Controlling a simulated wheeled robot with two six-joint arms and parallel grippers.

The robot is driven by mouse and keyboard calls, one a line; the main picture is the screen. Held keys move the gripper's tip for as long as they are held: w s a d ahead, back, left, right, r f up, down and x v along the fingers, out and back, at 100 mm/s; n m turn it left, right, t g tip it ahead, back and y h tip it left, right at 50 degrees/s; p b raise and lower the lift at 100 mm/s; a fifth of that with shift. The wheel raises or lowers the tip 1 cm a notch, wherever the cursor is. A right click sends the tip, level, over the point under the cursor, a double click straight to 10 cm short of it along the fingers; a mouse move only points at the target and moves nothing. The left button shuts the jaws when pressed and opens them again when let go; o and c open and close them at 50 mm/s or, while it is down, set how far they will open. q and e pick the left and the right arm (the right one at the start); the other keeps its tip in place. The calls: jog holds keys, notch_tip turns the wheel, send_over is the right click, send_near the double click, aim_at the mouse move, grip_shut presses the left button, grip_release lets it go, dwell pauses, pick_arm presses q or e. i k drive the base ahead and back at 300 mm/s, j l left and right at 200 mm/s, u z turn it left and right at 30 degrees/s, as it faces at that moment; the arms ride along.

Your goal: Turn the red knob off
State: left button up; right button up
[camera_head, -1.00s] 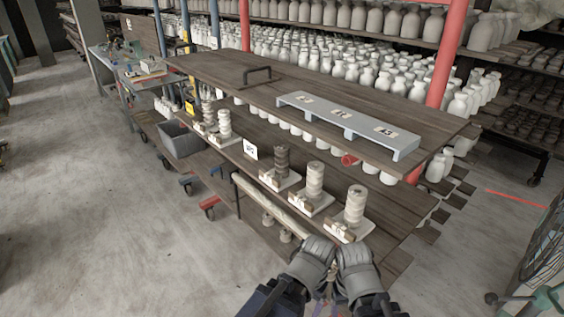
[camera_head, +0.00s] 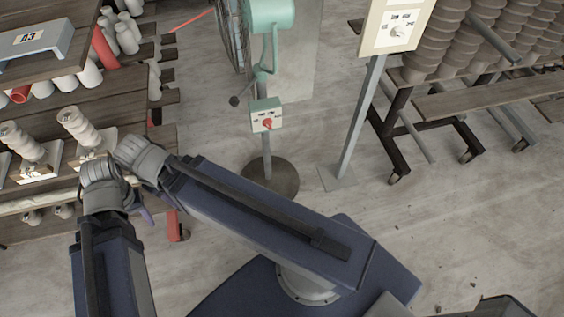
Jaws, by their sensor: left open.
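The red knob (camera_head: 267,124) sits on the front of a small white control box (camera_head: 265,114) with a green top, on the green fan's stand. Its pointer direction is too small to tell. My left gripper (camera_head: 101,173) and my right gripper (camera_head: 139,156) are side by side at the left, near the shelf edge, well left of the knob and apart from it. Both show mostly their grey backs. The left one is open, and nothing shows in it. The right one's fingers are hidden.
The fan's round base (camera_head: 270,179) stands on the floor. Right of it, a post carries a pale panel (camera_head: 396,27) with a light dial. A rack of stacked brown pots (camera_head: 480,50) is behind. The wooden shelf (camera_head: 60,101) with clay stacks is left. Floor between is clear.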

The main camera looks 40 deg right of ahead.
aim_at(267, 122)
jog(key=z, duration=1.35)
